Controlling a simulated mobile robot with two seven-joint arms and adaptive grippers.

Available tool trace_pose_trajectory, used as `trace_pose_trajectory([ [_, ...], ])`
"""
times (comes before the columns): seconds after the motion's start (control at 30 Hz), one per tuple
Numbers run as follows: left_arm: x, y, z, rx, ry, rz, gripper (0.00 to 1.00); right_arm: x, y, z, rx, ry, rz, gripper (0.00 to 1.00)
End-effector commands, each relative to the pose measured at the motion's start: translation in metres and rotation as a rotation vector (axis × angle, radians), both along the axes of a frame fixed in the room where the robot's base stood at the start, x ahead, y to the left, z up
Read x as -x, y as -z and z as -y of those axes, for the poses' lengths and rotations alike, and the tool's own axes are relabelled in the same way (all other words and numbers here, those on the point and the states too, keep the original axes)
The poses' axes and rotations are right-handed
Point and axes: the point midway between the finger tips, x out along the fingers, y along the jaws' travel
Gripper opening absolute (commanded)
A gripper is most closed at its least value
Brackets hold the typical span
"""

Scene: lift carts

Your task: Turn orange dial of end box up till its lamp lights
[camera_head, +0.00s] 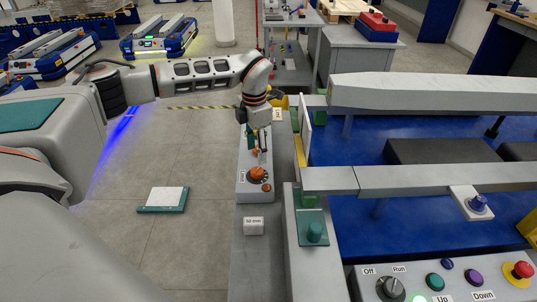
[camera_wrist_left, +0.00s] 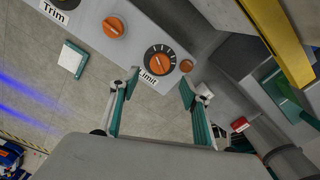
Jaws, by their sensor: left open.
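The grey end box (camera_head: 244,185) stands on the narrow ledge left of the blue lift cart. Its orange dial (camera_head: 257,174) sits near the front end. In the left wrist view the orange dial (camera_wrist_left: 160,63) has a dark ring with white marks and a "Limit" label. A small orange round piece (camera_wrist_left: 186,66) sits beside it, dull; I cannot tell whether it is the lamp. Another orange knob (camera_wrist_left: 114,27) is further along the box, towards a "Trim" label. My left gripper (camera_wrist_left: 160,86) is open and empty, its fingertips apart on either side of the dial's near side. My right gripper is not in view.
A grey panel (camera_head: 440,275) with an Off/Run switch and a red stop button is at the lower right. Grey rails (camera_head: 430,92) cross the blue cart. A small labelled block (camera_head: 253,226) stands nearer on the ledge. Open floor (camera_head: 185,150) lies left.

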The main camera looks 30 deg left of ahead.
Motion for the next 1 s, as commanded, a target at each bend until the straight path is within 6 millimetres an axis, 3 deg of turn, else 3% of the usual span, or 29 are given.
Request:
trace_pose_trajectory([
  [0.17,0.001,0.012,0.000,0.000,-0.001,-0.004,0.47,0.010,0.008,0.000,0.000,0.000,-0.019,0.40],
  [0.6,0.001,0.072,0.001,0.002,0.000,-0.002,0.47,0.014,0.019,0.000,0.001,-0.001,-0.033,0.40],
  [1.0,0.000,0.078,0.000,0.001,0.000,0.000,0.44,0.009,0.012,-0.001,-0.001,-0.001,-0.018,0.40],
])
